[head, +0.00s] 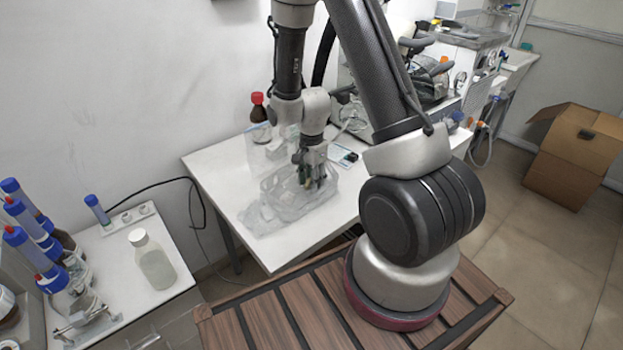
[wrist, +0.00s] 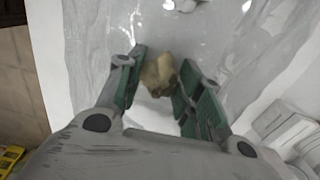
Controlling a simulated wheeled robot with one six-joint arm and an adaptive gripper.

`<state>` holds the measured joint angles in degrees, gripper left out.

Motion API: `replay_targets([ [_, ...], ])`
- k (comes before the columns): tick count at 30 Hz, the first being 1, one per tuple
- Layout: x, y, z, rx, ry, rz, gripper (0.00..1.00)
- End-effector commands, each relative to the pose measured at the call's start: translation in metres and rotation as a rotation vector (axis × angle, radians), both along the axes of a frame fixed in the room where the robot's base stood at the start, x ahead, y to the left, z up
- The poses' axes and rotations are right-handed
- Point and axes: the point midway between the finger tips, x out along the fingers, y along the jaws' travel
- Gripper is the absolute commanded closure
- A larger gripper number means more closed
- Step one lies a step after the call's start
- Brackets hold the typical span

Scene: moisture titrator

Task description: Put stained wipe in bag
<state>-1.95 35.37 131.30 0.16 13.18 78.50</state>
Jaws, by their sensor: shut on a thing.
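My gripper (head: 310,176) points down over the clear plastic bag (head: 275,213) on the white table in the head view. In the wrist view, the green-padded fingers of my gripper (wrist: 163,62) are closed on a crumpled yellow-brown stained wipe (wrist: 158,74). The wipe sits between the fingertips. The bag's translucent film (wrist: 235,50) spreads around and beyond the fingers there. I cannot tell whether the wipe is inside the bag's mouth or above it.
A brown bottle with a red cap (head: 258,108) stands at the back of the white table (head: 215,165). A cardboard box (head: 572,165) sits on the floor at right.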

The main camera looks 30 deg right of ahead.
Motion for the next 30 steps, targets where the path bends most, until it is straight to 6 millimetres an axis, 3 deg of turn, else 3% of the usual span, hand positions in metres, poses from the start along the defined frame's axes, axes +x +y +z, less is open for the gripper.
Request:
replay_targets([
  [23,0.0002,0.0000,-0.0068,0.000,-0.001,0.000,0.73],
  [24,0.0002,0.0001,-0.0068,0.000,-0.001,0.000,0.56],
  [27,0.0002,0.0001,-0.0067,0.000,-0.001,0.000,0.39],
  [30,0.0002,0.0001,-0.0067,0.000,-0.001,0.000,0.39],
])
